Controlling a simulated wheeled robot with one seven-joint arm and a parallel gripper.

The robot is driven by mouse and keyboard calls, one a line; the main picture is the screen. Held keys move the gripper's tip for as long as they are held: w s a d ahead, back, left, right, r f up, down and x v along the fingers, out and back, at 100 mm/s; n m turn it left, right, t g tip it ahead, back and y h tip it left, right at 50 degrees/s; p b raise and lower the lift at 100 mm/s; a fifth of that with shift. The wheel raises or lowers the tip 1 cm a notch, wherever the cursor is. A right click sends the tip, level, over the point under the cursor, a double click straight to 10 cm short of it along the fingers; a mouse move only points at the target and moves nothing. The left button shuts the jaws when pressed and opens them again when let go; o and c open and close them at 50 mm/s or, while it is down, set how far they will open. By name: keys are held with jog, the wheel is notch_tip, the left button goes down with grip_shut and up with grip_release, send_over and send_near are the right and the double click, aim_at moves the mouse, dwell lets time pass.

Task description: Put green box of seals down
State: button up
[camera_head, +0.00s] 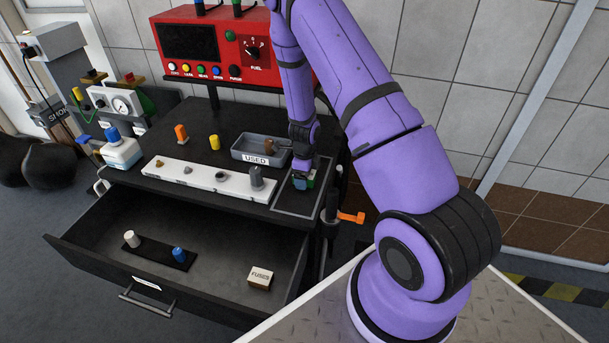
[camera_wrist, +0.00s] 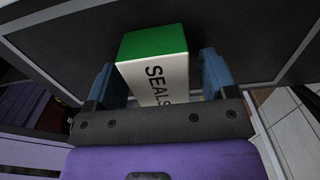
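The green box of seals (camera_wrist: 155,65) has a green face and a white face lettered "SEALS". In the wrist view it lies between the two blue fingers of my gripper (camera_wrist: 163,80), slightly skewed to them. A narrow dark gap shows between the box and the right finger; the left finger is very close to it, and contact there is unclear. In the head view my gripper (camera_head: 303,177) is low over the outlined area (camera_head: 290,207) at the cart top's right end. There the box is mostly hidden, and its contact with the surface cannot be made out.
A grey tray marked "USED" (camera_head: 243,154) and a white strip with several small parts (camera_head: 205,180) lie left of my gripper. Orange (camera_head: 181,134) and yellow (camera_head: 214,142) pieces stand behind the strip. The drawer (camera_head: 220,262) below is open. An orange-handled tool (camera_head: 350,217) hangs at right.

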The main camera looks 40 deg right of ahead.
notch_tip(320, 180, up, 12)
jog(key=s+a+r+n+t+y, duration=0.1)
jog(key=s+a+r+n, duration=0.2)
jog(key=r+n, duration=0.35)
jog(key=s+a+r+n+t+y, duration=0.1)
jog(key=s+a+r+n, duration=0.25)
jog(key=r, duration=0.65)
jog(key=s+a+r+n+t+y, duration=0.15)
jog(key=a+r+n, duration=0.25)
jog(key=r, duration=0.5)
jog(key=s+a+r+n+h, duration=0.1)
jog(key=s+r+n, duration=0.2)
jog(key=s, duration=0.3)
jog(key=s+a+r+n+t+h, duration=0.1)
jog(key=s+r+n, duration=0.3)
jog(key=s+n, duration=0.2)
jog(key=s+a+r+n+h, duration=0.1)
jog(key=s+r+n, duration=0.3)
jog(key=s, duration=0.3)
jog(key=shift+s+n+t, duration=0.3)
jog(key=shift+n+t, duration=0.05)
jog(key=shift+n, duration=0.35)
jog(key=shift+h, duration=0.25)
